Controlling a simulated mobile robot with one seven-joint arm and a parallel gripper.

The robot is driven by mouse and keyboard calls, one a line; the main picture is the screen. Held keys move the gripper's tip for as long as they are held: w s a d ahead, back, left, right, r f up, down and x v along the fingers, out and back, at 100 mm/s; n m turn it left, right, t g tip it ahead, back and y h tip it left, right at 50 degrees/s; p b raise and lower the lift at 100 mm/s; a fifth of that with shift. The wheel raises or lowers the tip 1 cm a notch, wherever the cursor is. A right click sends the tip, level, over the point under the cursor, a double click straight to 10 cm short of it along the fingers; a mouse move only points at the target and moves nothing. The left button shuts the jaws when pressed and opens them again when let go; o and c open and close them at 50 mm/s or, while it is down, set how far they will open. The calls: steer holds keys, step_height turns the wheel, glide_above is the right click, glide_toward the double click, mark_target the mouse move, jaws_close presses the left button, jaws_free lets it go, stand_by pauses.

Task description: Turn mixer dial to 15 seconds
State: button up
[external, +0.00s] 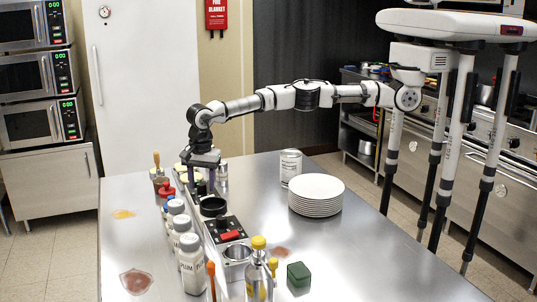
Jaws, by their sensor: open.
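The mixer appears to be the long metal unit with a black panel (222,223) and a red switch (231,234), in the middle of the steel table. A round black part (213,206) sits at its far end; I cannot tell for sure whether this is the dial. No dial markings can be read. My gripper (205,186) points down just beyond the round black part, close above the far end of the row. It is open. The fingertips are small and partly lost among dark items, so I cannot tell whether they touch anything.
White-lidded and blue-lidded bottles (191,262) line the mixer's left side. A metal cup (237,262) and a yellow-capped bottle (258,275) stand in front. A plate stack (316,194), a can (291,166) and a green block (299,274) are to the right. The table's right front (385,265) is clear.

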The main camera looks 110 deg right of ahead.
mark_target(202, 183)
steer(key=n, duration=0.4)
steer(key=shift+n, duration=0.3)
steer(key=n, duration=0.4)
steer(key=shift+y, duration=0.3)
steer(key=n, duration=0.4)
steer(key=shift+w, duration=0.1)
steer(key=n, duration=0.4)
steer(key=shift+d, duration=0.1)
steer(key=shift+r+n, duration=0.3)
steer(key=shift+n, duration=0.2)
step_height(202, 183, up, 14)
steer(key=a+f+y+b, duration=0.1)
steer(key=a+f, duration=0.1)
steer(key=a, duration=0.6)
steer(key=a+f+y+b, duration=0.1)
steer(key=a+f+y, duration=0.1)
steer(key=a, duration=0.6)
steer(key=a+f+y+b, duration=0.1)
steer(key=a+f+y, duration=0.1)
steer(key=a, duration=0.6)
steer(key=shift+f+b, duration=0.4)
steer(key=shift+f, duration=0.25)
steer(key=s+a+r+y, duration=0.1)
steer(key=s+a+y, duration=0.1)
steer(key=a, duration=0.9)
steer(key=shift+s+a+y+b, duration=0.2)
steer(key=shift+s+y+b, duration=0.2)
steer(key=shift+s, duration=0.1)
steer(key=shift+r, duration=0.1)
